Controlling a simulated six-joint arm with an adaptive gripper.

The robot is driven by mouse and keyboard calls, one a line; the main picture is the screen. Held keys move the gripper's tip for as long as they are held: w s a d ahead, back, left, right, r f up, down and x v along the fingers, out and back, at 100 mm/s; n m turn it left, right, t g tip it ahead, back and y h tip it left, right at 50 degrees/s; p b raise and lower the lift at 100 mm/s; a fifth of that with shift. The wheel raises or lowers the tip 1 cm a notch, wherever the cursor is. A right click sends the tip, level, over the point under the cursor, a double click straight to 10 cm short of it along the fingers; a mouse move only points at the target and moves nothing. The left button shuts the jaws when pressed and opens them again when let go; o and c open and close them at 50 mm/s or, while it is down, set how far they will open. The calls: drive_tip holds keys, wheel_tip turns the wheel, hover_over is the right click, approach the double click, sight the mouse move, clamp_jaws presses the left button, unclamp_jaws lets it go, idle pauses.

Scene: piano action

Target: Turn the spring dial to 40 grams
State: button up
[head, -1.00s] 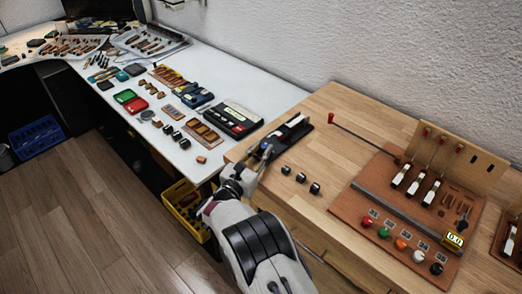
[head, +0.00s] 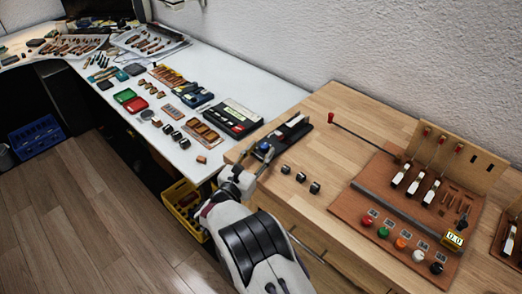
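A black device with a pale key-like bar (head: 292,127) lies at the left end of the wooden bench. A round blue knob (head: 264,147) sits on its near end; it may be the spring dial, but no gram marking on it can be read. My gripper (head: 256,157) is just in front of the knob, on the near side. Its fingers look spread and empty, apart from the knob as far as I can tell. My forearm reaches up from the bottom of the view.
Several small black blocks (head: 300,177) lie right of my gripper. A brown board (head: 345,209) holds coloured knobs, upright levers and a display (head: 454,239) reading 0.0. A white table (head: 240,92) with tools lies left.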

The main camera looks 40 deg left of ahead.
drive_tip(key=v, duration=1.1)
drive_tip(key=shift+r, duration=0.1)
drive_tip(key=shift+w+d, duration=0.1)
drive_tip(key=shift+w, duration=0.05)
drive_tip(key=w+r, duration=0.2)
drive_tip(key=w+r+m+h, duration=0.1)
drive_tip(key=w+r, duration=0.1)
drive_tip(key=w+d+r+m+g, duration=0.1)
drive_tip(key=w+r, duration=0.1)
drive_tip(key=shift+r+h, duration=0.15)
drive_tip(key=shift+h, duration=0.25)
drive_tip(key=shift+w+a+g, duration=0.25)
drive_tip(key=shift+w+g, duration=0.05)
drive_tip(key=shift+g, duration=0.1)
drive_tip(key=shift+a+g, duration=0.25)
drive_tip(key=shift+g, duration=0.25)
drive_tip(key=shift+s+a+f+n+g+y, duration=0.2)
drive_tip(key=shift+s+a+f+n+g, duration=0.15)
drive_tip(key=shift+a+f+n+g, duration=0.25)
drive_tip(key=shift+s+a+f+n+g+y, duration=0.25)
drive_tip(key=shift+f+n, duration=0.25)
drive_tip(key=shift+f, duration=0.3)
drive_tip(key=shift+w, duration=0.1)
